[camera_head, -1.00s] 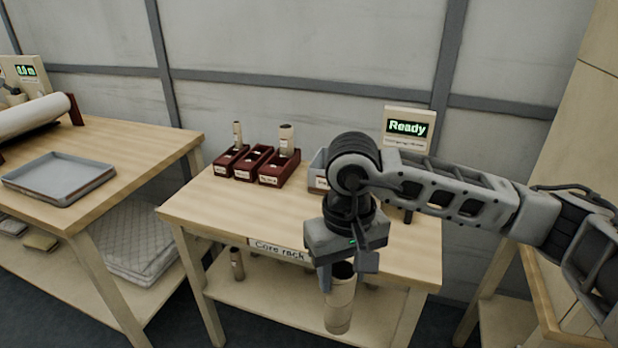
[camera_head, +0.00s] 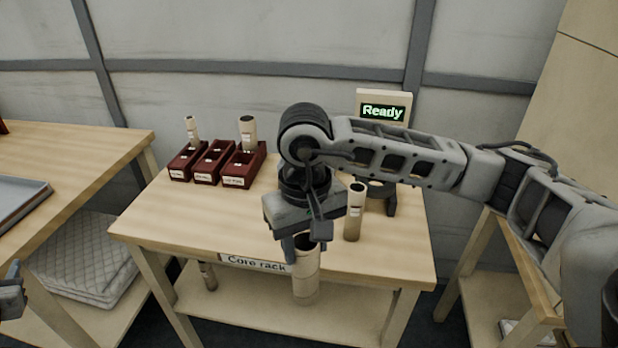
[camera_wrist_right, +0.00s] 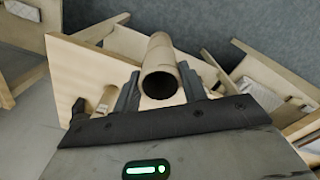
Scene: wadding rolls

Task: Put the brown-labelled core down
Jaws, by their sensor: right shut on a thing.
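My right gripper (camera_head: 305,243) is shut on a wide pale cardboard core (camera_head: 306,275), which hangs roughly upright at the front edge of the core rack table (camera_head: 190,225). In the right wrist view the core (camera_wrist_right: 163,60) sits between the two fingers (camera_wrist_right: 158,88), its open end facing the camera. I cannot make out a brown label on it. The grey piece at the lower left edge of the head view appears to be my left gripper (camera_head: 12,298); its jaws cannot be read.
Three dark red bins (camera_head: 212,162) stand at the table's back left; the outer two hold upright cores. Another core (camera_head: 355,212) stands right of my gripper, near a dark stand (camera_head: 381,197) and a "Ready" display (camera_head: 383,110). The table's front left is clear.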

